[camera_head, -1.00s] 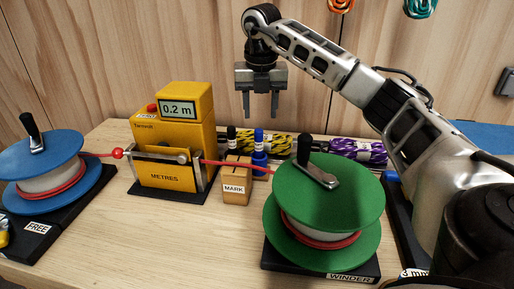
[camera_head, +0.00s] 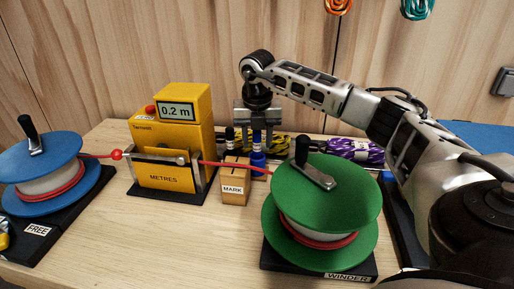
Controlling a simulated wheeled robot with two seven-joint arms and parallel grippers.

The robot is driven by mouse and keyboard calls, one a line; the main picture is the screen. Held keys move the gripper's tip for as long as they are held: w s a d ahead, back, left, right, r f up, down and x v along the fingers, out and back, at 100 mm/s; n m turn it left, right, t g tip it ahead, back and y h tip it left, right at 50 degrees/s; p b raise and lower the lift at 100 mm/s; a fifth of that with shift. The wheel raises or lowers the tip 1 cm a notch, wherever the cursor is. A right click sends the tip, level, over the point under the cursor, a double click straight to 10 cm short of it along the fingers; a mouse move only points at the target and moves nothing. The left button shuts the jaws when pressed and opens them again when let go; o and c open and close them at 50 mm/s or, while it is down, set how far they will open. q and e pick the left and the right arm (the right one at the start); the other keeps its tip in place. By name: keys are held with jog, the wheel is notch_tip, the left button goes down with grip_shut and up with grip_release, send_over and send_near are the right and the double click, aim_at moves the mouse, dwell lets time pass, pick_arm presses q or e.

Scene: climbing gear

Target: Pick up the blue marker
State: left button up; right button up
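The blue marker (camera_head: 257,139) stands upright behind the MARK block (camera_head: 235,182), and its lower part is partly hidden by the block and the red cord. My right gripper (camera_head: 257,143) points straight down over it. Its two fingers look apart, one on each side of the marker's upper end. I cannot see contact between fingers and marker. A black marker (camera_head: 230,139) stands just to the left of the gripper. My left gripper is out of view.
A green winder reel (camera_head: 335,190) stands close in front to the right. A yellow metre counter (camera_head: 178,120) stands to the left, and a blue reel (camera_head: 40,160) at far left. A red cord (camera_head: 225,166) runs between them. Rope bundles (camera_head: 355,151) lie behind.

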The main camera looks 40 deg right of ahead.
grip_shut()
jog(key=shift+r, duration=0.15)
